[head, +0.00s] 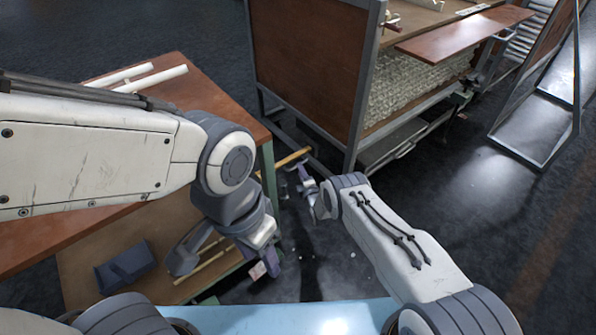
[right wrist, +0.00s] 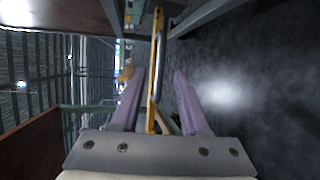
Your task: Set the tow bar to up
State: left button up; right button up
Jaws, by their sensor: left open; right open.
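The tow bar is a yellow bar (head: 291,159) that sticks out between the table and the brown-panelled cart; its far end is hard to make out. In the right wrist view the yellow bar (right wrist: 155,65) runs lengthwise between my open fingers, with a grey metal loop along it. My right gripper (head: 302,174) is open beside the bar's outer end; it also shows in the right wrist view (right wrist: 160,85). I cannot tell whether a finger touches the bar. My left gripper (head: 266,266) is open and empty, low beside the table's lower shelf.
A brown table (head: 215,98) with white tubes (head: 150,78) stands at left; its lower shelf holds a dark blue bin (head: 124,266). The panelled cart (head: 305,65) stands close beyond the right gripper. A metal-framed panel (head: 535,125) leans at right. Dark floor lies clear between.

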jog(key=b+x, duration=0.2)
jog(key=x, duration=0.2)
jog(key=shift+w+a+b, duration=0.1)
jog(key=shift+w+b, duration=0.2)
pick_arm(q)
notch_tip(320, 180, down, 4)
jog(key=shift+r, duration=0.2)
pick_arm(e)
grip_shut()
jog(key=shift+f, duration=0.1)
dwell(0.7)
